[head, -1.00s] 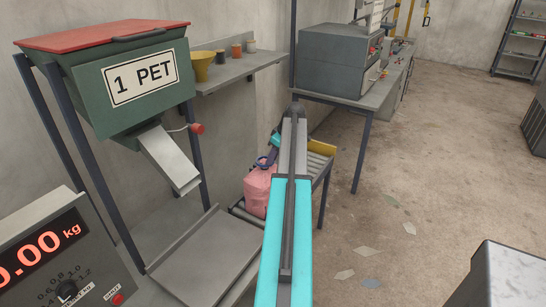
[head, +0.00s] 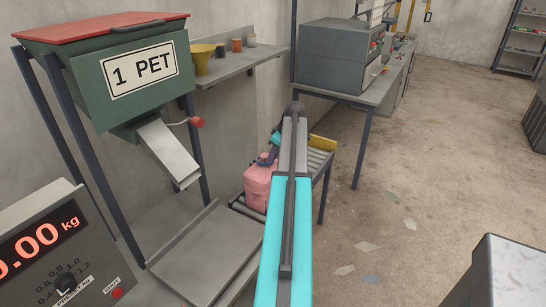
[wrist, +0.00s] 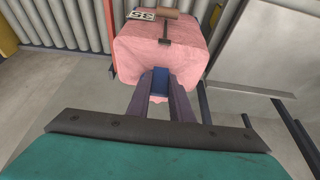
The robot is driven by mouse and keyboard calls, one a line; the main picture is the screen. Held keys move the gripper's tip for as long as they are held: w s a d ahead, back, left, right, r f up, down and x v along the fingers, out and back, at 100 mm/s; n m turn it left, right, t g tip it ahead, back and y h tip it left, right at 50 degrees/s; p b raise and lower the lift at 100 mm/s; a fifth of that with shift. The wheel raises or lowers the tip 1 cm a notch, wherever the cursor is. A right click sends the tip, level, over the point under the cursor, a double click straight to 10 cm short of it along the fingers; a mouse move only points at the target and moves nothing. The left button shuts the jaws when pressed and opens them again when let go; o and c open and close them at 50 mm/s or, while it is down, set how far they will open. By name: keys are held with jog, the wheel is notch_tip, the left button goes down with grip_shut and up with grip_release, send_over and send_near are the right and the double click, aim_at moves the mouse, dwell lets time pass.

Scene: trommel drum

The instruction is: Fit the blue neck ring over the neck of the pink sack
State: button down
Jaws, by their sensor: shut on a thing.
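The pink sack (head: 258,186) stands upright on the roller conveyor behind my arm. In the wrist view the sack (wrist: 160,52) fills the top middle, with a pale lettered label (wrist: 140,15) on it. My gripper (wrist: 160,88) is shut on the blue neck ring (wrist: 160,79), which shows as a small blue block between the dark fingers. Pink material shows just below and beside the ring, at the sack's top. I cannot tell whether the ring encircles the neck.
The conveyor (head: 321,159) has a yellow end piece. The green hopper (head: 130,85) with its chute and a grey weighing platform (head: 195,255) stand left.

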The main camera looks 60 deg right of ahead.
jog(key=c, duration=1.5)
grip_release()
jog(key=b+v, duration=0.2)
jog(key=v, duration=1.1)
jog(key=shift+s+r+b, duration=0.2)
jog(key=shift+r+b, duration=0.1)
